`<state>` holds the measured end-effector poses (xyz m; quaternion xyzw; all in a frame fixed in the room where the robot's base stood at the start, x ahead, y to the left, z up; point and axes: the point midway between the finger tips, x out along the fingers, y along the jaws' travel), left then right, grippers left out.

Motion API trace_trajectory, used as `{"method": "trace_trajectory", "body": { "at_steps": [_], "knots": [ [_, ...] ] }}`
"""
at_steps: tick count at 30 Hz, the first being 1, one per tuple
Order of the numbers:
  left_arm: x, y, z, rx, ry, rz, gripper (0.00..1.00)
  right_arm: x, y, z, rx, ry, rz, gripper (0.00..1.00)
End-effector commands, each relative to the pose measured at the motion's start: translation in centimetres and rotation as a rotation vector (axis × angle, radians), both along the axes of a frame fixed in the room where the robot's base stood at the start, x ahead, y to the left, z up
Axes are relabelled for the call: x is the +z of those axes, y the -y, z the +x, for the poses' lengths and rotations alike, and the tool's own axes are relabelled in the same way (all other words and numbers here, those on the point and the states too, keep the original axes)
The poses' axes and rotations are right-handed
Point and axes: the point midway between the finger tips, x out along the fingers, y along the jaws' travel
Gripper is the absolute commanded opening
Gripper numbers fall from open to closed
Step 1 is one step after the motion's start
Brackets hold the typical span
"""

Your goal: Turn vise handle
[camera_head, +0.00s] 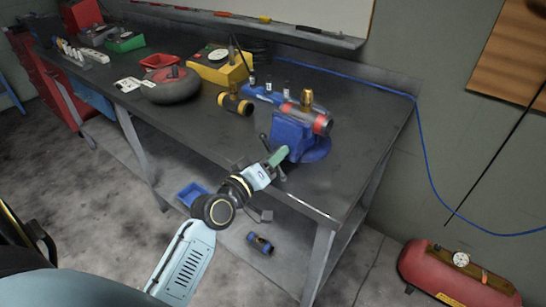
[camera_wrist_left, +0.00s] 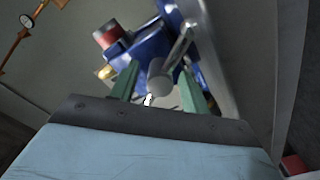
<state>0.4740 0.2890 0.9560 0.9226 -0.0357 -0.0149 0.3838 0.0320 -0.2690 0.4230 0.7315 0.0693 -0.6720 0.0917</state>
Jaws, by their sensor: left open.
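The blue vise (camera_head: 312,150) is fixed at the front edge of the dark workbench, with a red-and-grey cylinder (camera_head: 321,124) at its top. My left gripper (camera_head: 277,156) reaches the vise front from below. In the left wrist view its two green fingers (camera_wrist_left: 159,92) are spread open, one on each side of the vise's grey round screw end (camera_wrist_left: 160,74). The grey vise handle (camera_wrist_left: 181,45) slants up and right from that screw end. I cannot tell whether the fingers touch it. My right gripper is not in view.
The workbench (camera_head: 160,118) holds a yellow box (camera_head: 220,70), a dark round tank (camera_head: 172,88) and a blue tool (camera_head: 262,94). A lower shelf holds a blue bin (camera_head: 192,192). A red compressor (camera_head: 450,277) stands on the floor at right.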

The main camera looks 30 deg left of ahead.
Motion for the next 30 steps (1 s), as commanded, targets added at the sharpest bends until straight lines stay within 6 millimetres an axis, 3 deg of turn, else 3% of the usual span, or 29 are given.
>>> {"method": "trace_trajectory", "body": {
  "at_steps": [10,20,30],
  "knots": [
    [0.0,0.0,0.4,-0.001,-0.001,0.001,0.47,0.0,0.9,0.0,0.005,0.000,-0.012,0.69],
    [0.0,0.0,0.3,0.000,-0.001,0.001,0.03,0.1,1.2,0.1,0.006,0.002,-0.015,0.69],
    [0.2,0.0,0.4,-0.002,0.012,0.184,0.02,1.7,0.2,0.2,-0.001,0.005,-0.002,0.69]
  ]
}}
